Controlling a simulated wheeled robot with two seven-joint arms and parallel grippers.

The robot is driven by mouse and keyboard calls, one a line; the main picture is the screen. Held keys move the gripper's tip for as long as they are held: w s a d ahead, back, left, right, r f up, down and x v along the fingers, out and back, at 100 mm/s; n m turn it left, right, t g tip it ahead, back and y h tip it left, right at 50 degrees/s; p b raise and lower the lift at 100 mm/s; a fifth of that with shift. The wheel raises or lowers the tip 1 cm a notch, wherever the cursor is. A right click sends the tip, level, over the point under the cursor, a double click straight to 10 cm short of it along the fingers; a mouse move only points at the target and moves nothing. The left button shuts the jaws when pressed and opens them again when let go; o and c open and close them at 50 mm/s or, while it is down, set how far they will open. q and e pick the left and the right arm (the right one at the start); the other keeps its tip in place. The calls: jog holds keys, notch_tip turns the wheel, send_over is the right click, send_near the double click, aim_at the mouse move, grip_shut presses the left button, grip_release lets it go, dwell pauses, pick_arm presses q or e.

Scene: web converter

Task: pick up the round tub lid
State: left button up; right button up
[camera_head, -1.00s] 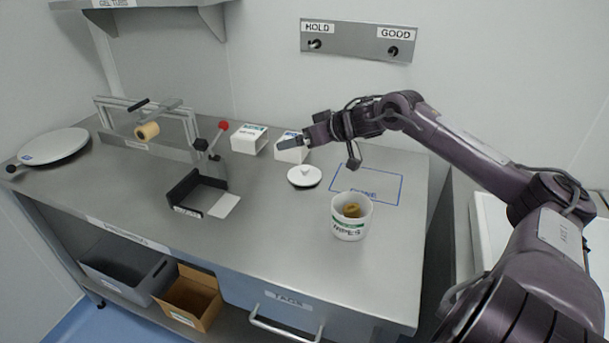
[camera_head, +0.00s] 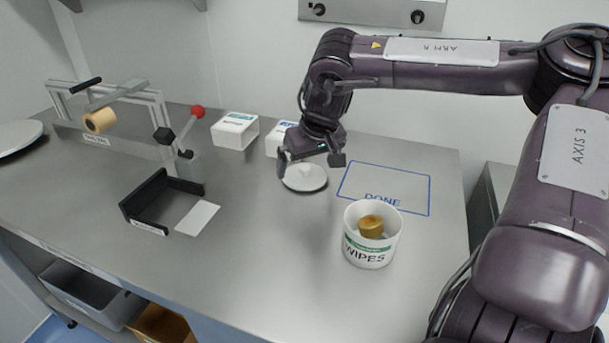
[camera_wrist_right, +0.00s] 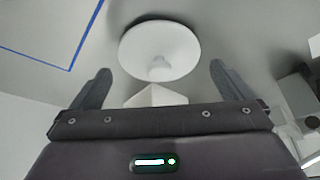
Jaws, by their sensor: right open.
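The round tub lid (camera_head: 305,179) is a white disc with a small raised knob, lying on the steel bench. In the right wrist view the lid (camera_wrist_right: 160,48) shows ahead of the fingers, centred between them. My right gripper (camera_head: 298,162) points down just above the lid and partly covers its far side. Its two fingers (camera_wrist_right: 158,85) are spread wide with nothing between them; I cannot tell the exact height over the lid. The white wipes tub (camera_head: 370,248) stands open to the right of the lid, with a tan roll (camera_head: 371,226) inside. My left gripper is not in view.
A blue outline marked DONE (camera_head: 385,190) lies to the right of the lid. White boxes (camera_head: 235,131) stand behind it, one close to my right gripper. A black fixture (camera_head: 158,200) and white card (camera_head: 197,218) are to the left. The front bench is clear.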

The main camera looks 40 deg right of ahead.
aim_at(305, 173)
jog(key=shift+x, duration=1.4)
jog(key=c, duration=0.7)
jog(key=shift+d, duration=0.1)
